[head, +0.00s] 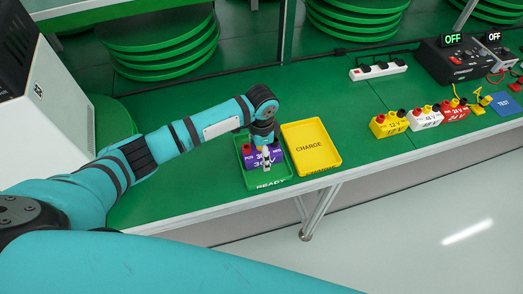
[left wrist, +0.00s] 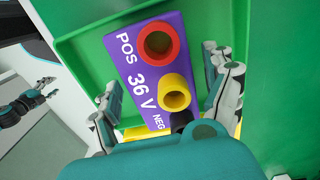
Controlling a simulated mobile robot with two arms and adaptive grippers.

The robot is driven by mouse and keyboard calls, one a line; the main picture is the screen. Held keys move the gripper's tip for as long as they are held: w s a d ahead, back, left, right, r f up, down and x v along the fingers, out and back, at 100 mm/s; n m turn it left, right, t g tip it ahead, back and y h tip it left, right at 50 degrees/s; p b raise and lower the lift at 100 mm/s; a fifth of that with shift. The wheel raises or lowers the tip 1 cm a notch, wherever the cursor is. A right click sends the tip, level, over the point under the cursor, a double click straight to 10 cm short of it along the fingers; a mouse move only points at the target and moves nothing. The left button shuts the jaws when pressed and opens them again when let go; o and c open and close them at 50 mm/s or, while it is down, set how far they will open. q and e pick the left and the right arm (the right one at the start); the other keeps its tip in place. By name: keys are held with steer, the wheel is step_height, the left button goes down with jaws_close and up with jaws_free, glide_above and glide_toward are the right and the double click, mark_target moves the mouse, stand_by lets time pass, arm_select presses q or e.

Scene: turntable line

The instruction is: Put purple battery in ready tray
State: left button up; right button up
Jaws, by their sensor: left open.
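The purple battery (head: 250,160), marked 36 V, sits in the green READY tray (head: 270,184). In the left wrist view, the battery (left wrist: 148,108) shows its red POS terminal, a yellow one and a dark one near NEG. My left gripper (head: 266,161) is over the tray at the battery. In the left wrist view, its open fingers (left wrist: 160,78) stand on either side of the battery with gaps, not closed on it. My right gripper (left wrist: 44,92) shows at the left of that view, away from the table, its fingers apart and empty.
The empty yellow CHARGE tray (head: 325,160) is right beside the READY tray. Yellow (head: 388,124), white (head: 424,118) and red (head: 455,110) batteries stand to the right, near a blue TEST pad (head: 503,104) and black instruments (head: 455,60). A power strip (head: 378,70) lies behind.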

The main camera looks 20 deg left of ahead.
arm_select(q)
step_height(320, 180, up, 12)
steer(key=shift+r, duration=0.15)
stand_by(0.3)
stand_by(0.4)
